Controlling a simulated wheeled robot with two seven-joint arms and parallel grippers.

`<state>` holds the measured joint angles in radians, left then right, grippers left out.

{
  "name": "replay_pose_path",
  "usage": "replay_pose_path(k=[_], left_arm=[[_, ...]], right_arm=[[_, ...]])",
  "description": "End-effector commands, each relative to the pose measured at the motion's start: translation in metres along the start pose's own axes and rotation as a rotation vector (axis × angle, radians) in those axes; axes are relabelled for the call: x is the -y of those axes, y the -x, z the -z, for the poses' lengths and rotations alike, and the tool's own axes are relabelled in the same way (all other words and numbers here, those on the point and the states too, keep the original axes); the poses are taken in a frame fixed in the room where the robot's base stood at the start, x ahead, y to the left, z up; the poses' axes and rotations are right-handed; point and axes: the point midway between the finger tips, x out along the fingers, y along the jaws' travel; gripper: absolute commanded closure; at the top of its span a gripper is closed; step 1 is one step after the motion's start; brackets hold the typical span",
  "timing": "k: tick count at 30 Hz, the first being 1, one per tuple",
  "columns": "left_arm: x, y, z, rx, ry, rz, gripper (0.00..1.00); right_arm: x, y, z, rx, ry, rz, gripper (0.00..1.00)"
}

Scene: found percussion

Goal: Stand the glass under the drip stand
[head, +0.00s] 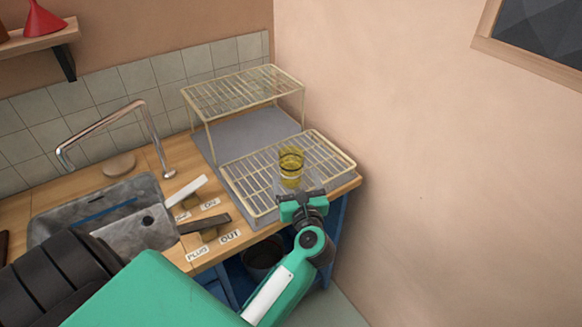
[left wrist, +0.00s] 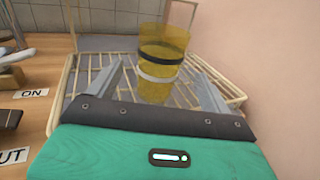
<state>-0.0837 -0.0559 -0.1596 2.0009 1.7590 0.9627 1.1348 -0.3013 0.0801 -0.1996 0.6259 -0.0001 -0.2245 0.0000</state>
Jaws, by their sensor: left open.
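A yellow see-through glass (head: 291,168) with dark bands stands upright on the low wire rack (head: 248,205) at the counter's right end. The left wrist view shows the glass (left wrist: 162,55) with a black and a pale band. A taller wire stand (head: 243,93), likely the drip stand, is behind on a grey mat, with open space beneath its top. My left gripper (head: 300,194) is at the rack's front edge, just on the near side of the glass. Its fingers (left wrist: 158,88) are apart, with the glass ahead between them; contact cannot be told. My right gripper is out of view.
A metal sink (head: 60,206) with a curved tap (head: 150,135) is on the left. White and dark levers (head: 205,224) with labels lie between sink and rack. A wall stands close on the right. The grey mat (head: 225,140) has bare room under the tall stand.

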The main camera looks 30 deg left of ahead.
Motion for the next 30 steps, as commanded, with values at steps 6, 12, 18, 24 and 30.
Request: replay_pose_path(k=[6,12,18,24,30], left_arm=[[0.000,-0.015,-0.002,0.001,-0.002,0.000,0.18],[-0.001,-0.044,-0.006,0.003,-0.004,0.000,0.18],[-0.001,-0.062,-0.002,0.000,-0.002,0.000,0.18],[-0.001,-0.062,-0.001,0.000,-0.001,0.000,0.18],[-0.001,-0.062,-0.001,0.000,-0.002,0.001,0.53]], right_arm=[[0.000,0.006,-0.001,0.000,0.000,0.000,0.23],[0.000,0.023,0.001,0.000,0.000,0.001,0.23],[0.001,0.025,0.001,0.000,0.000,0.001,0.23],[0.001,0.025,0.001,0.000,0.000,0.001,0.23],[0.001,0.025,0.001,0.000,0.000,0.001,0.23]])
